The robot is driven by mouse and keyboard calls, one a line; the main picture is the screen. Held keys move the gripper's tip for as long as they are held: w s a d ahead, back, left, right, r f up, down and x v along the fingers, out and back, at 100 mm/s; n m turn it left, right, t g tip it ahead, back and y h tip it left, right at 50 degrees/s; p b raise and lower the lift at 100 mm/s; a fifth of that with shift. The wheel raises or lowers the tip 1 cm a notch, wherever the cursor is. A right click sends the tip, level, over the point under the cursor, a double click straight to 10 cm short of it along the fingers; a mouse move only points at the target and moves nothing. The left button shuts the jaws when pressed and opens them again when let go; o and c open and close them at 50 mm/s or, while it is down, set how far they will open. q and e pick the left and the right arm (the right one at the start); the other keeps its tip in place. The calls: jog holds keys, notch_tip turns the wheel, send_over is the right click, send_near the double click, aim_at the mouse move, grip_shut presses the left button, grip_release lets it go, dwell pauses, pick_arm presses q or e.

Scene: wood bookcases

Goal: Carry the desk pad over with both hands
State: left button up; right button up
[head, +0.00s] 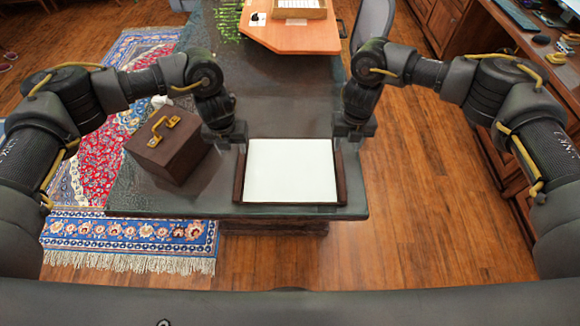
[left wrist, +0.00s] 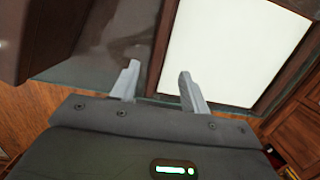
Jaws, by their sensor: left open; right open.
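The desk pad (head: 290,172) lies flat on the glass-topped table, a white sheet with dark brown side strips. It also shows in the left wrist view (left wrist: 232,48). My left gripper (head: 239,142) is open at the pad's far left corner. In the left wrist view its two fingers (left wrist: 157,82) appear on either side of the pad's dark strip, with no clear contact. My right gripper (head: 341,140) is open at the pad's far right corner. Its fingertips are mostly hidden under the wrist, so I cannot tell whether they touch the pad.
A dark brown box (head: 167,150) with a gold handle stands on the table (head: 215,200) left of the pad. An orange wooden desk (head: 291,37) with a tray (head: 299,12) is at the far end. Open wood floor (head: 420,180) lies right of the table.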

aim_at(240, 165)
pick_arm(q)
jog(key=f, duration=0.3)
jog(key=w+f, duration=0.1)
jog(key=f, duration=0.3)
jog(key=w+f, duration=0.1)
jog(key=f, duration=0.3)
jog(key=shift+f, duration=0.2)
pick_arm(e)
jog(key=f, duration=1.1)
jog(key=shift+w+f, duration=0.25)
jog(key=shift+w, duration=0.1)
pick_arm(q)
grip_shut()
pick_arm(e)
grip_shut()
pick_arm(q)
jog(key=shift+r, duration=0.1)
pick_arm(e)
jog(key=shift+r, duration=0.1)
